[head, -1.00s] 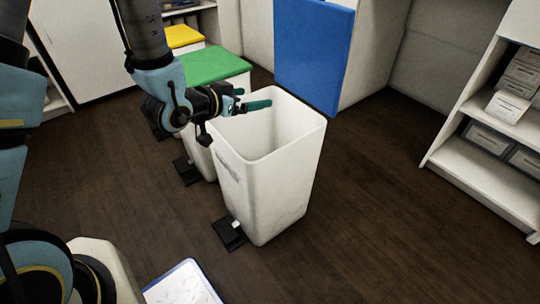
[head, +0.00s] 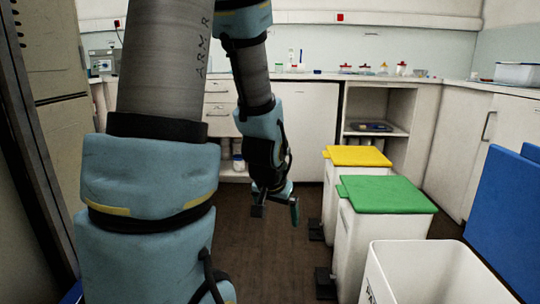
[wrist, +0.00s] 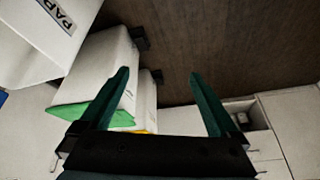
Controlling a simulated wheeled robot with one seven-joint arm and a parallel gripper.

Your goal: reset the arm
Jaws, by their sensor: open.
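My gripper (head: 276,211) hangs below my arm near the middle of the head view, pointing down over the brown floor. It is left of the bins and apart from them. In the wrist view my gripper (wrist: 160,88) shows two green fingers spread apart with nothing between them. My arm, blue and grey, fills much of the left half of the head view.
On the right stand an open white bin (head: 378,284), a bin with a green lid (head: 385,194) and one with a yellow lid (head: 357,156). A blue panel (head: 507,205) is at far right. White cabinets (head: 303,130) line the back. Floor (head: 270,270) below my gripper is clear.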

